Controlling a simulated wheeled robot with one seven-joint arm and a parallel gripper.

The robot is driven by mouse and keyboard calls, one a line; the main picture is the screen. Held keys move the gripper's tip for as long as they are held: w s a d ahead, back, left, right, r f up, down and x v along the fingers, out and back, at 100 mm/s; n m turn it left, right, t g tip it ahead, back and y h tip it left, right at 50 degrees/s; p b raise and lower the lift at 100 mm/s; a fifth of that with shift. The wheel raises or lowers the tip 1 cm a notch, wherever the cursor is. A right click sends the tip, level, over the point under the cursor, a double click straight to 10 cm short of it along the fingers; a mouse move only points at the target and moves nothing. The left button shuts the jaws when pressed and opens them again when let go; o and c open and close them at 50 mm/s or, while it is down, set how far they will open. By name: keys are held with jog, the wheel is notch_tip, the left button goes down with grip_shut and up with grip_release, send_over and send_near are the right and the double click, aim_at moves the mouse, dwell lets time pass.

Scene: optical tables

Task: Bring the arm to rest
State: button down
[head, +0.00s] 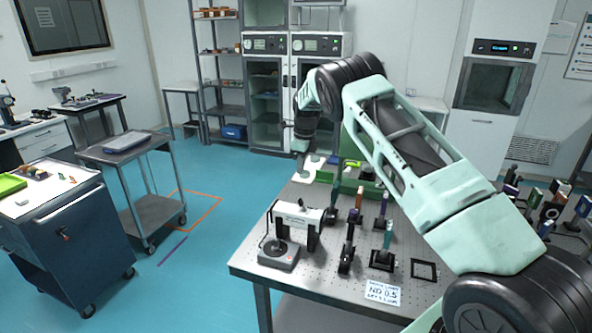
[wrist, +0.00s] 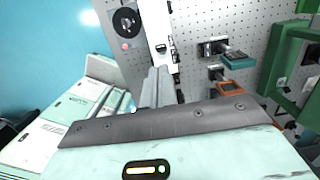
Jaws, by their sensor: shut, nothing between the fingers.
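My arm rises from the lower right of the head view, bends at a high elbow and drops over the far left part of the perforated optical table (head: 330,268). My gripper (wrist: 157,82) shows in the wrist view as two grey fingers held together, with nothing between them. It is above the table, apart from the parts below. In the head view the fingertips are hard to make out at the end of the arm.
A white device (head: 298,214) with a grey-based unit (head: 278,255) stands at the table's near left. A label card (head: 383,292) lies at the front edge. Blue floor (head: 215,270) left of the table is clear; a dark cart (head: 75,235) stands beyond.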

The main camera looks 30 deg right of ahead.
jog(key=shift+a+r, duration=0.1)
dwell(0.5)
jog(key=s+a+r+n+y+b, duration=0.1)
jog(key=s+a+n+b, duration=0.3)
jog(key=a, duration=0.5)
jog(key=s+a+r+n+y+b, duration=0.1)
jog(key=s+a+n+b, duration=0.15)
jog(key=a+n, duration=0.5)
jog(key=s+a+n+b, duration=0.3)
jog(key=s+a+n, duration=0.4)
jog(key=s+a, duration=0.75)
jog(key=s+a+f+n+b, duration=0.1)
jog(key=s+f+n+b, duration=0.1)
jog(key=s+n, duration=0.4)
jog(key=s+a+f+n+h+b, duration=0.1)
jog(key=s+n, duration=0.4)
jog(key=s, duration=0.7)
jog(key=s+a+f+n+h+b, duration=0.1)
jog(key=s+f+n+b, duration=0.2)
jog(key=s+n, duration=0.3)
jog(key=s+f, duration=0.1)
jog(key=s, duration=0.3)
jog(key=shift+a+n+g, duration=0.3)
jog(key=shift+n+g, duration=0.05)
jog(key=shift+g, duration=0.05)
jog(key=c, duration=2.1)
grip_release()
jog(key=shift+f, duration=0.1)
jog(key=shift+c, duration=0.2)
